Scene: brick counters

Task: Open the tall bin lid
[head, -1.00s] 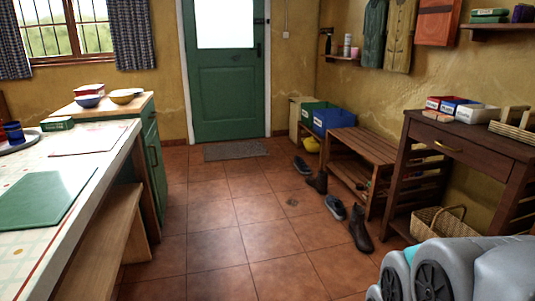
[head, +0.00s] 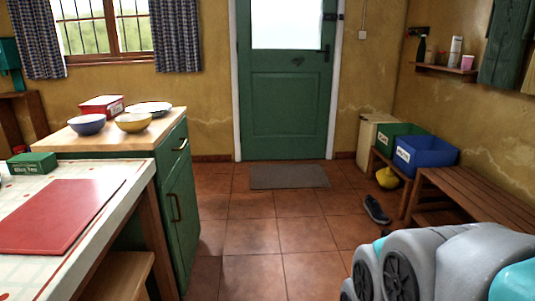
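The tall bin (head: 366,142) is a narrow cream box standing on the floor against the wall, just right of the green door. Its flat lid (head: 379,117) looks shut. The bin's right side is partly hidden by the green and blue crates. Grey and teal links of my own arm fill the lower right of the head view. My gripper is not in view, so its state does not show.
A green crate (head: 396,137) and a blue crate (head: 425,152) sit on a low stand beside the bin. A shoe (head: 376,210) and a wooden bench (head: 480,196) are at right. A green cabinet (head: 178,198) stands at left. Tiled floor (head: 270,235) between is clear.

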